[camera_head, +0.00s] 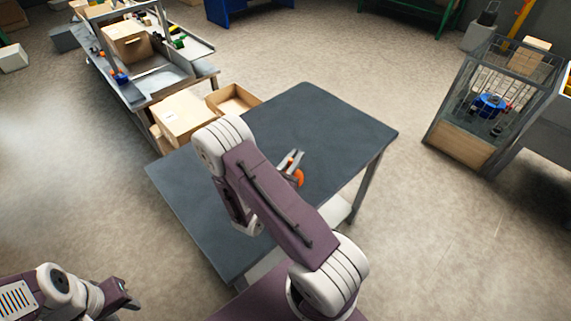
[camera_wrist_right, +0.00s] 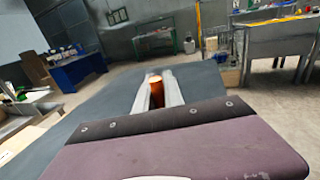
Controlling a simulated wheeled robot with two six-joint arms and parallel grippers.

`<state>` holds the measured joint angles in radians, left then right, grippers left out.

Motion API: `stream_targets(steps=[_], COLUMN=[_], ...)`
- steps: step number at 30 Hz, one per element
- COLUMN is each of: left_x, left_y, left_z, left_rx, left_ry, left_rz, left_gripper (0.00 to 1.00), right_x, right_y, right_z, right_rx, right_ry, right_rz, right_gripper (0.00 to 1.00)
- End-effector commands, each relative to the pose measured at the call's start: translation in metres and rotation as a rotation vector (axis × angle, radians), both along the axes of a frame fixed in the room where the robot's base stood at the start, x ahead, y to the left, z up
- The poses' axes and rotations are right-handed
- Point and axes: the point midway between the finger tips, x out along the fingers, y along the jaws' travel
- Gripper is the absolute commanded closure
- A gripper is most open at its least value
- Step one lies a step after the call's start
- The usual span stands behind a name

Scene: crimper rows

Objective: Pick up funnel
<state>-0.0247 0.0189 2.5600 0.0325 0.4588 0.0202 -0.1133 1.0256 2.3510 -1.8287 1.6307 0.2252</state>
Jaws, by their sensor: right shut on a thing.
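The orange funnel (camera_head: 299,177) shows as a small part beside my right gripper (camera_head: 292,161), over the dark grey table. The arm hides much of it. In the right wrist view the orange funnel (camera_wrist_right: 156,92) sits between the two long grey fingers of my right gripper (camera_wrist_right: 158,86), which are shut on it. I cannot tell whether the funnel touches the tabletop. My left gripper (camera_head: 127,297) is at the bottom left, off the table and away from the funnel; its finger gap is not clear.
The dark table (camera_head: 345,125) is otherwise clear. Cardboard boxes (camera_head: 184,117) stand beyond its left edge, near a grey workbench (camera_head: 146,88) with small items. A wire cage (camera_head: 470,130) stands on the right. Open floor (camera_head: 420,240) lies right of the table.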

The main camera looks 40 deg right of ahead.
Motion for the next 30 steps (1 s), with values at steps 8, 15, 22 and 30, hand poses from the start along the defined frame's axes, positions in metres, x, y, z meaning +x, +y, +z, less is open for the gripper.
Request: stream_targets(steps=[8,15,22,30], left_x=[0.000,0.000,0.000,0.000], left_y=[0.000,0.000,0.000,0.000], left_z=[0.037,0.059,0.059,0.058], left_rx=[0.000,0.000,0.000,0.000], left_ry=[0.000,0.000,0.000,0.000], left_rz=[0.000,0.000,0.000,0.000], left_gripper=[0.64,0.64,0.64,0.64], right_x=[-0.053,-0.064,-0.065,-0.065], right_y=[-0.045,-0.055,-0.056,-0.056], right_z=[0.051,0.054,0.051,0.051], right_rx=[0.001,-0.001,0.000,0.000], right_ry=[0.006,0.000,-0.003,-0.002], right_rz=[-0.007,-0.001,0.000,0.000], right_gripper=[1.00,1.00,1.00,1.00])
